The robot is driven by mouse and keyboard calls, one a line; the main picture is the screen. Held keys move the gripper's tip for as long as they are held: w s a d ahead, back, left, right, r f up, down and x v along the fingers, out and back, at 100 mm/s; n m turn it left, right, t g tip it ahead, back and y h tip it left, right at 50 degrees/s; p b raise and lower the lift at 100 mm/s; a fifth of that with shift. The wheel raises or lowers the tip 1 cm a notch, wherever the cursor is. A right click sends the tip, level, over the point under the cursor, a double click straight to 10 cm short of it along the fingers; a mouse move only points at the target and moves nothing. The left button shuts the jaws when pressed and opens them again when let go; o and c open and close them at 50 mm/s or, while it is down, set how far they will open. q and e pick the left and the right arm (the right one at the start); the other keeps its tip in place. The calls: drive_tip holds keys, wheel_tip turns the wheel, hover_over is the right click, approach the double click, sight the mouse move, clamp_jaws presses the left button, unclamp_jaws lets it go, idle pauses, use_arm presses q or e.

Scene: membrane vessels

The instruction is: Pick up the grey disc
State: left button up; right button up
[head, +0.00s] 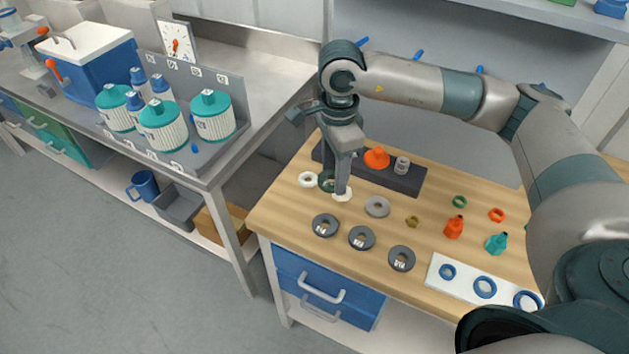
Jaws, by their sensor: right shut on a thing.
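A light grey disc (377,206) with a central hole lies flat on the wooden bench, at the right end of a row with two whitish discs. My right gripper (334,184) points down over this row, left of the light grey disc and apart from it. It is shut on a small dark green-grey round thing (326,182), partly hidden by a finger. A white disc (341,194) lies under the fingertips and is partly covered. A white ring (308,179) lies just left. My left gripper is not in view.
Three dark grey labelled rings (361,238) lie in front. Small coloured rings, an orange bottle (454,227), a teal bottle (497,243) and a white plate (465,289) with blue rings are right.

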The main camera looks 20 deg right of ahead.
drive_tip(key=shift+s+d+r, duration=0.3)
drive_tip(key=shift+d, duration=0.15)
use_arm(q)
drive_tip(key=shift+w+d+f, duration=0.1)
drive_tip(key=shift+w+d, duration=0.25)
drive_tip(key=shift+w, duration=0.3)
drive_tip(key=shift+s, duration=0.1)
use_arm(e)
drive_tip(key=shift+r, duration=0.15)
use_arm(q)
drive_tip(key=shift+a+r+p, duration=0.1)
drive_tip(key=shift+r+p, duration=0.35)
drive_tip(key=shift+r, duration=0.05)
use_arm(e)
drive_tip(key=shift+r, duration=1.9)
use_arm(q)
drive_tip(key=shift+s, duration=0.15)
use_arm(e)
drive_tip(key=shift+s, duration=0.1)
